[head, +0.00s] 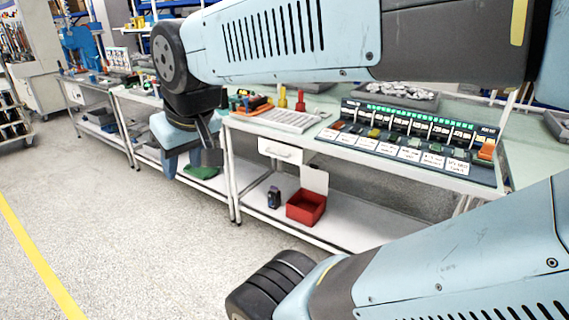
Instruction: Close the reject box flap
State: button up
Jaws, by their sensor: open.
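The red reject box (305,208) sits on the lower shelf of the middle bench. Its pale flap (314,180) stands upright at the back edge, so the box is open at the top and its red inside shows. My gripper (190,165) hangs at the left, pointing down in front of the benches. It is open, and nothing shows between its fingers. It is apart from the box, to the left of it and higher in the picture.
A small dark device (274,197) stands on the shelf just left of the box. My arm crosses the top and lower right. The floor (130,250) in front is clear.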

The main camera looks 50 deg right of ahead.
aim_at(312, 179)
jog(key=z, duration=0.1)
jog(key=k, duration=1.5)
jog(key=z, duration=0.9)
jog(key=i, duration=1)
jog(key=u, duration=0.05)
